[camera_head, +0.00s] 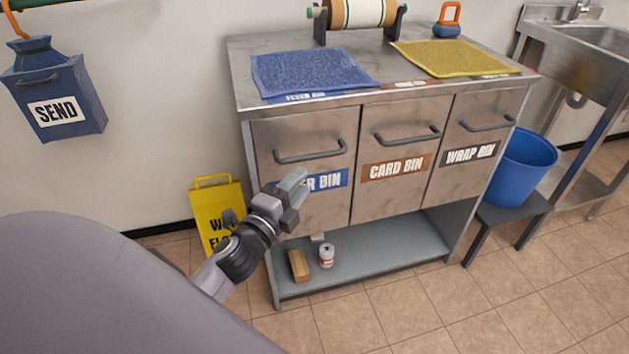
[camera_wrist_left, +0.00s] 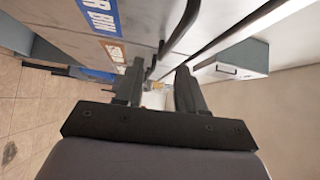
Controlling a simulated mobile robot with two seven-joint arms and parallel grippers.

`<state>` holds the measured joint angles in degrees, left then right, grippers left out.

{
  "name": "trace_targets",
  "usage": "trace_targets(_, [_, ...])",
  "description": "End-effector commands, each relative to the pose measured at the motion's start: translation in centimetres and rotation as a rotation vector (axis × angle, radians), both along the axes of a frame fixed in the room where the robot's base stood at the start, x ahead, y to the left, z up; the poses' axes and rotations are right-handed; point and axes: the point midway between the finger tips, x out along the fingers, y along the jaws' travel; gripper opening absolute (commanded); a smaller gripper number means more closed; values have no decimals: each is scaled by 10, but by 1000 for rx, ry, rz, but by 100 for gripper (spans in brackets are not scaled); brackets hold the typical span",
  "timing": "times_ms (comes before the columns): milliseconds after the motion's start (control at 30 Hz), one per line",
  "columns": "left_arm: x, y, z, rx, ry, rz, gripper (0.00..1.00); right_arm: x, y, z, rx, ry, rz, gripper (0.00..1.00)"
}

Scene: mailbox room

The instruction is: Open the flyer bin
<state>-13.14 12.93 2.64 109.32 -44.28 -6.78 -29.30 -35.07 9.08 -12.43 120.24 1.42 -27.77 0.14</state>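The flyer bin (camera_head: 302,138) is the left of three metal bin fronts in the cabinet. Its front looks shut, flush with the card bin. Its dark bar handle (camera_head: 310,153) runs across the upper front, and it also shows in the wrist view (camera_wrist_left: 183,24). My right gripper is in neither view.
The card bin (camera_head: 387,163) and wrap bin (camera_head: 479,129) adjoin on the right, with similar protruding handles. A yellow floor sign (camera_head: 216,205) stands left of the cabinet. A can (camera_head: 326,256) and a brown block (camera_head: 298,265) stand on the lower shelf. The front floor is clear.

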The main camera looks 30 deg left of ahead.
Motion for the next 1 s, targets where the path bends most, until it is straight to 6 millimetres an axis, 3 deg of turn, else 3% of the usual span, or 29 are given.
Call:
trace_targets(33, [5,4,-5,63,-27,5,39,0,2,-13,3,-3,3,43])
trace_targets(233, [15,11,5,197,-70,19,39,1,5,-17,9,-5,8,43])
trace_targets(800, [76,16,15,203,-74,20,39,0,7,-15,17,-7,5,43])
trace_targets(1000, [85,16,16,202,-72,19,39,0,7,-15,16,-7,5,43])
